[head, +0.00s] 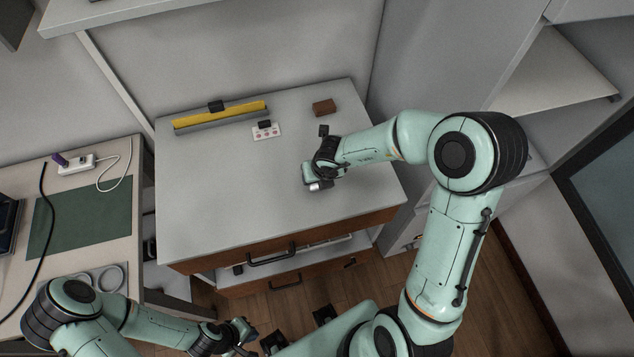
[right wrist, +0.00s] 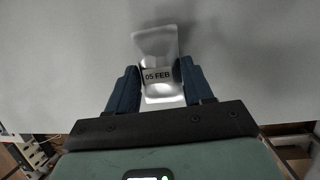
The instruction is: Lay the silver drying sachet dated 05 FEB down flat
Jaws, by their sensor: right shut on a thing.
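The silver sachet (right wrist: 157,62) has a pale label reading 05 FEB in the right wrist view. It sits between the two blue fingers of my right gripper (right wrist: 157,88), which is shut on it. In the head view the sachet (head: 320,185) shows as a small bright patch at my right gripper (head: 314,179), over the right part of the grey cabinet top (head: 230,200). I cannot tell whether it touches the surface. My left gripper (head: 246,338) is low in the head view, in front of the cabinet; its fingers look apart and empty.
A yellow and grey bar with a black clip (head: 220,114) lies at the back left of the top. A white card with red marks (head: 266,131) and a brown block (head: 323,107) lie near the back. The left and front of the top are clear. A drawer (head: 285,255) stands partly open below.

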